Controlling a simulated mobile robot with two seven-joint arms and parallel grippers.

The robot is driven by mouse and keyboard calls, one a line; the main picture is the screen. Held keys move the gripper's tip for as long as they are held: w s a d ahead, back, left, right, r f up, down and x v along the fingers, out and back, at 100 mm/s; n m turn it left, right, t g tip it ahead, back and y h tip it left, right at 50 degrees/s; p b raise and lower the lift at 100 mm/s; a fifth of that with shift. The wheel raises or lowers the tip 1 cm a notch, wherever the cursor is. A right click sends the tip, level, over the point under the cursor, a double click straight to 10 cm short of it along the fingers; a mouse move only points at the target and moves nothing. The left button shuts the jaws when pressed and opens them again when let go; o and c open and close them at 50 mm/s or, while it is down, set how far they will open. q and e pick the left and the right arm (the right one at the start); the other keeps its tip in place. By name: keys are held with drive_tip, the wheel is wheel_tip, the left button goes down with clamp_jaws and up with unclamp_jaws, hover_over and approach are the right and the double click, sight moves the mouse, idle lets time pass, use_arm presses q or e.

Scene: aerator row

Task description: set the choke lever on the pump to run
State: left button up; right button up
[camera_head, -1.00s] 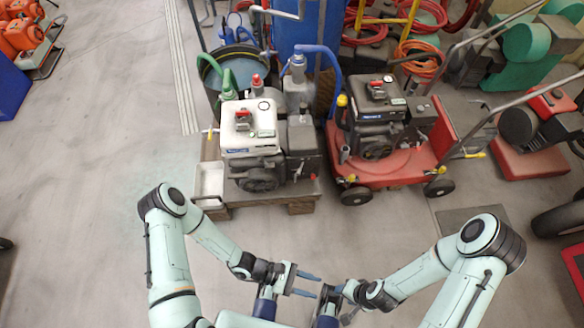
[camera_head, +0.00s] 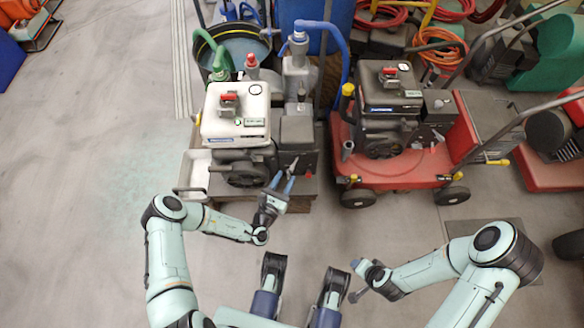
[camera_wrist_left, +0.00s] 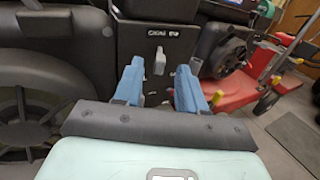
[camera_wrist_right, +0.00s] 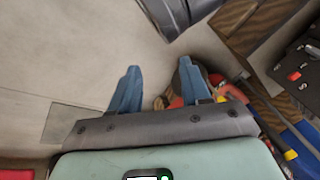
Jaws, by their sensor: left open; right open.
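The pump (camera_head: 238,120) has a white-topped engine and stands on a low base at the left. In the left wrist view, a small grey lever (camera_wrist_left: 159,62) stands out from its black panel (camera_wrist_left: 142,38), below white lettering that is hard to read. My left gripper (camera_head: 283,182) is at the front of the pump's dark box. Its blue fingers (camera_wrist_left: 159,85) are open, with the lever seen between and beyond them; contact is not visible. My right gripper (camera_head: 356,268) is open and empty over the floor, away from the pump; its fingers show in its wrist view (camera_wrist_right: 160,88).
A red wheeled machine (camera_head: 400,170) with a similar black engine stands right of the pump. Green and blue hoses (camera_head: 330,35) and a dark bucket (camera_head: 235,52) crowd behind the pump. Open floor (camera_head: 90,170) lies at the left.

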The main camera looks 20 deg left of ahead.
sight(290, 171)
use_arm(q)
drive_tip(key=w, duration=0.3)
drive_tip(key=w+b, duration=0.1)
drive_tip(key=shift+w+d+f, duration=0.1)
drive_tip(key=shift+w+d, duration=0.1)
drive_tip(key=shift+d, duration=0.2)
drive_tip(key=shift+w+d, duration=0.15)
drive_tip(key=shift+w, duration=0.5)
use_arm(e)
drive_tip(key=shift+g, duration=0.5)
drive_tip(key=shift+s+d+f, duration=0.25)
drive_tip(key=shift+s+f, duration=0.3)
drive_tip(key=shift+f, duration=0.3)
drive_tip(key=shift+s+d+f, duration=0.2)
drive_tip(key=shift+s+f, duration=0.35)
drive_tip(key=shift+f, duration=0.25)
use_arm(q)
clamp_jaws()
